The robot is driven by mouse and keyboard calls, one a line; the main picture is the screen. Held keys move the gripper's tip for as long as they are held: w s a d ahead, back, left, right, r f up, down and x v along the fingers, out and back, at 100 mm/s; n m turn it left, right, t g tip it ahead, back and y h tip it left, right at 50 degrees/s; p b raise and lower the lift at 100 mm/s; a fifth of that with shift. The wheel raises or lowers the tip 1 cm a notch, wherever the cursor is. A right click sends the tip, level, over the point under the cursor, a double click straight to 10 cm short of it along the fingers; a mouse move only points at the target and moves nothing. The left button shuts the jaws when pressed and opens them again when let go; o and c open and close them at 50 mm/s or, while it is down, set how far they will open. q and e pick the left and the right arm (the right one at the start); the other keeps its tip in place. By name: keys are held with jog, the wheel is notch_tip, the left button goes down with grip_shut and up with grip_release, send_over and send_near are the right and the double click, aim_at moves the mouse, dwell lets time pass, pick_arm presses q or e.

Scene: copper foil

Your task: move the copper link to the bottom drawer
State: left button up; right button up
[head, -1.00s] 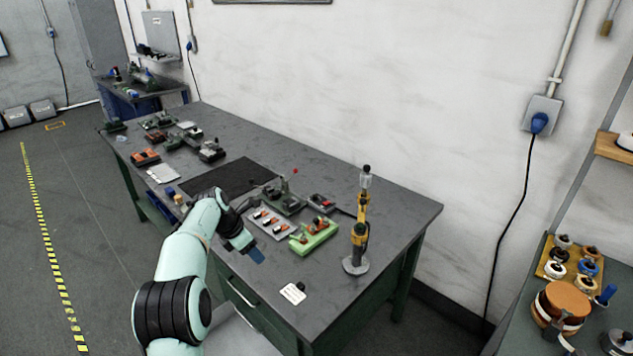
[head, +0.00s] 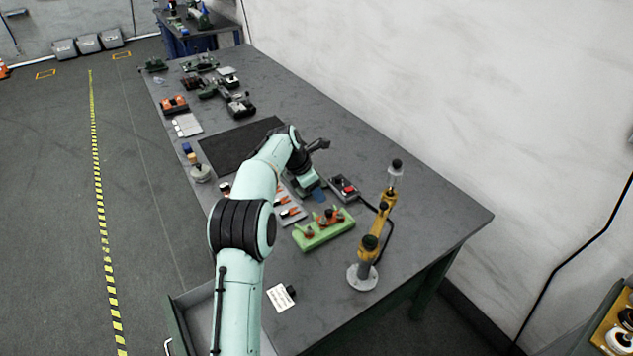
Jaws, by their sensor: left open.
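My left gripper (head: 317,192) is open above the workbench, with its blue fingertips just behind the green tray. Small copper-orange pieces sit on the green tray (head: 312,241) and on a grey tray (head: 296,216), which my arm partly hides. I cannot tell which piece is the copper link, or whether the fingertips touch anything. An open drawer (head: 192,308) sticks out from the bench front at the lower left, partly behind my left arm. Its level is not clear from this angle. My right gripper is out of view.
A yellow and grey post tool (head: 365,255) stands right of the green tray. A small box with a red button (head: 344,187) lies behind it. A white card (head: 281,297) lies near the front. A dark mat (head: 232,146) and several fixtures fill the far bench; its right side is clear.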

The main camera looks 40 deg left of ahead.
aim_at(329, 210)
pick_arm(q)
jog(key=x, duration=1.1)
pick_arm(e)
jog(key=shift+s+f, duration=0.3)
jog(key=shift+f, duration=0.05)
pick_arm(q)
grip_shut()
jog(key=c, duration=0.6)
grip_release()
jog(key=shift+c, duration=0.2)
grip_shut()
jog(key=shift+r, duration=0.1)
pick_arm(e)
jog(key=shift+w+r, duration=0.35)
